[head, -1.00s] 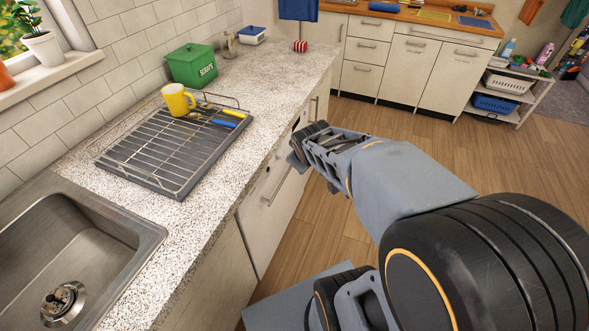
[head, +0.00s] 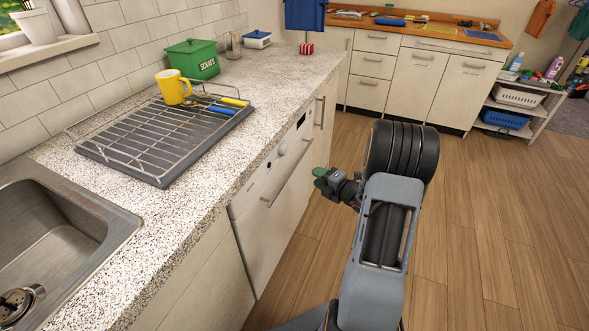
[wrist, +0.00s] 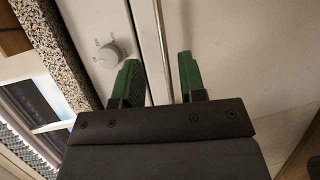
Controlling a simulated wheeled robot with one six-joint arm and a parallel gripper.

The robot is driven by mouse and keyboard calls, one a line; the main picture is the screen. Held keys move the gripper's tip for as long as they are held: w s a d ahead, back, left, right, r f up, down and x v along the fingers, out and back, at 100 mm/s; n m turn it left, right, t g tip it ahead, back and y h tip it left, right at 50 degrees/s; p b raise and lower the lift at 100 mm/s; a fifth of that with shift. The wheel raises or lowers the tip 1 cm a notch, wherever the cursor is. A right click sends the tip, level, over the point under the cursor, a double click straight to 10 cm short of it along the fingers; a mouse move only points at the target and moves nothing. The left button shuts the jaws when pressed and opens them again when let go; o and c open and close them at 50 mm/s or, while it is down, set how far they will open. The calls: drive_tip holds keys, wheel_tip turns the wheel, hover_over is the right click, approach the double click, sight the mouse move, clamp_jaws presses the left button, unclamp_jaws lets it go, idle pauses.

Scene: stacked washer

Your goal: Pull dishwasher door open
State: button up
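The white dishwasher (head: 270,230) is built in under the counter, its door looking shut. Its long bar handle (head: 286,180) runs along the upper front, below a round knob (head: 283,149). My gripper (head: 320,178) has green fingers and is just right of the handle, in front of the door. In the wrist view my gripper (wrist: 158,80) is open, with the two fingers clearly apart. The thin handle bar (wrist: 163,45) shows between them, and the knob (wrist: 110,53) is left of the fingers. The frames do not show contact with the bar.
The granite counter (head: 285,95) edge is just above the dishwasher front. On it are a wire rack (head: 125,140), a yellow mug (head: 173,87) and a green box (head: 192,60). The sink (head: 60,230) is at left. The wooden floor (head: 480,220) at right is clear.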

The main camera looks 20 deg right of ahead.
sight(295, 165)
drive_tip(key=x, duration=1.1)
drive_tip(key=shift+w+a+b, duration=0.15)
drive_tip(key=shift+w+b, duration=0.2)
drive_tip(key=shift+c, duration=0.2)
clamp_jaws()
drive_tip(key=shift+a+f, duration=0.1)
